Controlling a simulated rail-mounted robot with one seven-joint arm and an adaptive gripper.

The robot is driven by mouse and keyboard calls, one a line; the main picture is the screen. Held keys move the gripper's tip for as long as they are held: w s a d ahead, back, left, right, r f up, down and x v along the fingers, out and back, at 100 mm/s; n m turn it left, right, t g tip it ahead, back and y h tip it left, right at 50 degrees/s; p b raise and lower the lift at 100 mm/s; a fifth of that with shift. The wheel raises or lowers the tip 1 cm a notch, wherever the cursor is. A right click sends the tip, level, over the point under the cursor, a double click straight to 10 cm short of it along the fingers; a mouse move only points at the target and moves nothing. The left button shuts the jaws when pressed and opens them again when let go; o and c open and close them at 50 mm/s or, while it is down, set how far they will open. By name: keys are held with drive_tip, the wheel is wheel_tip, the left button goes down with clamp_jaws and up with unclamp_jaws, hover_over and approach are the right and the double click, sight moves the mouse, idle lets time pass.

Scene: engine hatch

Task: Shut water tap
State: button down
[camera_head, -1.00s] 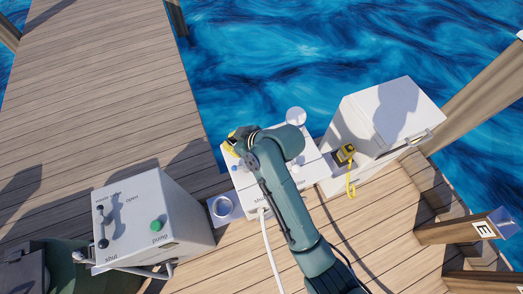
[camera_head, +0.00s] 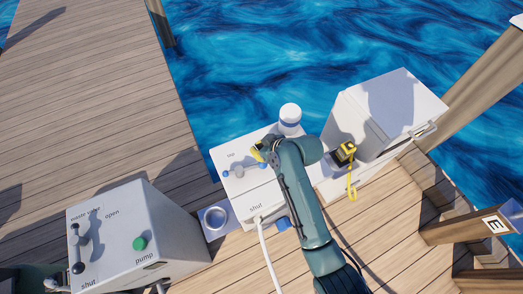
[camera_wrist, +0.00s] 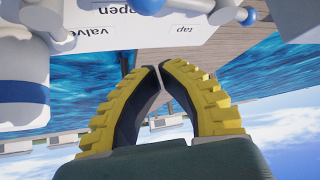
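The white valve box (camera_head: 233,208) stands in the middle of the head view, with a "shut" label near its front edge. A white handle with blue knobs (camera_head: 238,171) lies across its top. I cannot tell which way the handle is set. In the wrist view, a "tap" label (camera_wrist: 185,29) and part of a blue-knobbed white handle (camera_wrist: 225,13) show at the top edge. My gripper (camera_head: 259,150) is above the box's far part, just beyond the handle. In the wrist view, its yellow fingers (camera_wrist: 156,68) are together at the tips with nothing between them.
A white cylinder with a blue band (camera_head: 290,118) stands at the box's far corner. A grey-white pump box (camera_head: 140,230) is at left. A white cabinet (camera_head: 390,110) and yellow tool (camera_head: 346,152) are at right. Water lies behind.

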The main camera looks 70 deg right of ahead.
sight(246, 169)
drive_tip(key=b+x, duration=0.1)
drive_tip(key=x, duration=0.4)
drive_tip(key=shift+w+f, duration=0.15)
drive_tip(key=shift+f, duration=0.1)
drive_tip(key=shift+w+d+f, duration=0.1)
drive_tip(key=shift+w+f, duration=0.05)
drive_tip(key=shift+f, duration=0.2)
drive_tip(key=shift+s+a+f, duration=0.1)
drive_tip(key=shift+s+a, duration=0.2)
drive_tip(key=shift+s, duration=0.55)
drive_tip(key=shift+s+a+f, duration=0.1)
drive_tip(key=shift+s+a, duration=0.25)
drive_tip(key=shift+s, duration=0.55)
